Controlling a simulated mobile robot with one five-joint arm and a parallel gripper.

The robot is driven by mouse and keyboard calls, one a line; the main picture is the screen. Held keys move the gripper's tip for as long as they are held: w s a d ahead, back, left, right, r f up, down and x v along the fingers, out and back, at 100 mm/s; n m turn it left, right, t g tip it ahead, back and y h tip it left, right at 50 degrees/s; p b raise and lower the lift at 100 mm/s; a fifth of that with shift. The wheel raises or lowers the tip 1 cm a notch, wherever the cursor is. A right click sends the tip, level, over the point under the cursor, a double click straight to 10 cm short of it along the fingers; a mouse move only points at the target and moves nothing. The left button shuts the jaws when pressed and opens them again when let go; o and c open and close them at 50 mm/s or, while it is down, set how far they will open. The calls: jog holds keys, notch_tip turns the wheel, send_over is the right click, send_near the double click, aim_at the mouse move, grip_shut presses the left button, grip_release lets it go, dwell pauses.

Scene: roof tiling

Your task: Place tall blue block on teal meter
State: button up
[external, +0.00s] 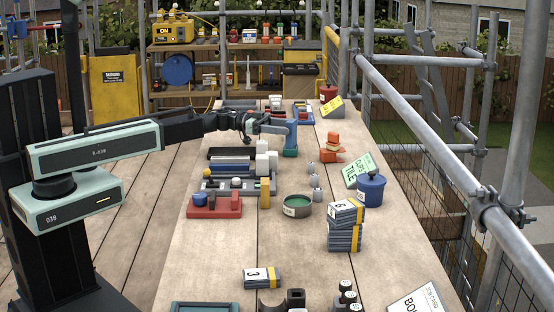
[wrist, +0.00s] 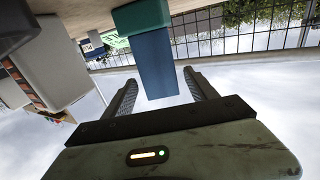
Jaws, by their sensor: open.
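The tall blue block (external: 291,134) stands upright on the teal meter (external: 290,152), in the far middle of the bench. In the wrist view, which is upside down, the blue block (wrist: 157,68) rises from the teal meter (wrist: 142,17) and their faces meet. My gripper (external: 268,128) reaches in level from the left, at the block's upper part. In the wrist view my gripper (wrist: 160,88) is open, one finger on each side of the block. Narrow gaps show between the block and both fingers. The block's far side is hidden.
White cylinders (external: 262,158) and a tray of blocks (external: 238,187) stand to the near left. An orange-red stack (external: 332,147) stands to the right. Numbered grey tiles (external: 345,228), a green tin (external: 297,205) and a blue bucket (external: 371,190) are nearer. Bare planks lie between.

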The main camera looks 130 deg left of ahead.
jog(key=v, duration=1.2)
